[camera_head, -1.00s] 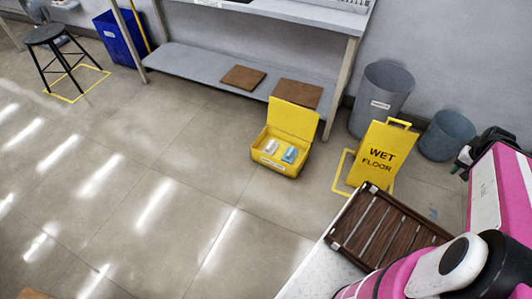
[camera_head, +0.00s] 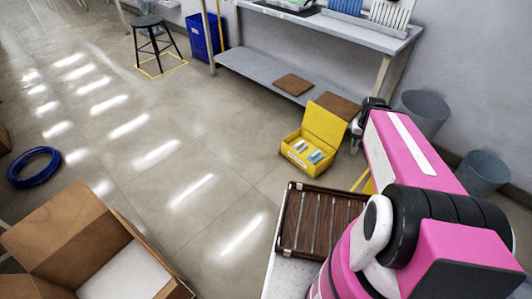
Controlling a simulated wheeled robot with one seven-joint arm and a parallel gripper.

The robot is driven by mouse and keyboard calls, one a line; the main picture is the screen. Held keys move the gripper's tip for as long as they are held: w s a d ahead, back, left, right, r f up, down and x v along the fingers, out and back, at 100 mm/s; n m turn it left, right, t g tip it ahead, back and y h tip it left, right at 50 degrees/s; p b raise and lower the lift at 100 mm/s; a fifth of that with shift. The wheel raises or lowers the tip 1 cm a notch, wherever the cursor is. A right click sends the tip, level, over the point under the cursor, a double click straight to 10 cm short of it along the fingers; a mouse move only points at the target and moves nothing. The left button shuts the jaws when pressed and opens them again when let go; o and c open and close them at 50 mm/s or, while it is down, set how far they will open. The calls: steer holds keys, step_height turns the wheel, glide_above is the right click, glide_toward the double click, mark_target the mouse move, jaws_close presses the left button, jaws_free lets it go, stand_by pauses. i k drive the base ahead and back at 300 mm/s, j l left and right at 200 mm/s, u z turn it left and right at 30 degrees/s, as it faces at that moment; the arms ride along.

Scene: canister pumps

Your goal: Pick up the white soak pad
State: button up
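An open yellow box (camera_head: 297,164) stands on the floor in front of the bench, its lid (camera_head: 325,125) raised at the back. Inside lie a small white item (camera_head: 300,146) on the left, which looks like the white soak pad, and a light blue item (camera_head: 316,156) on the right. My gripper (camera_head: 357,130) shows as a small dark shape at the end of my pink arm, just right of the box in the picture. It appears empty and apart from the box. Its fingers are too small and partly hidden to read.
A dark slatted wooden tray (camera_head: 312,222) lies on a white surface close to me. An open cardboard box (camera_head: 78,243) with something white and flat inside is at lower left. A blue coil (camera_head: 34,167) lies on the floor. Grey bins (camera_head: 482,172) stand right. The middle floor is clear.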

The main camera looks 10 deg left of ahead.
mark_target(301, 145)
steer(key=i+l+u, duration=0.15)
steer(key=l+u, duration=0.25)
steer(key=i+l+u, duration=0.1)
steer(key=u, duration=0.3)
steer(key=i+j+z, duration=0.2)
steer(key=j, duration=0.15)
steer(key=i+j+z, duration=0.2)
steer(key=j, duration=0.2)
steer(key=i+j+z, duration=0.2)
steer(key=j, duration=0.2)
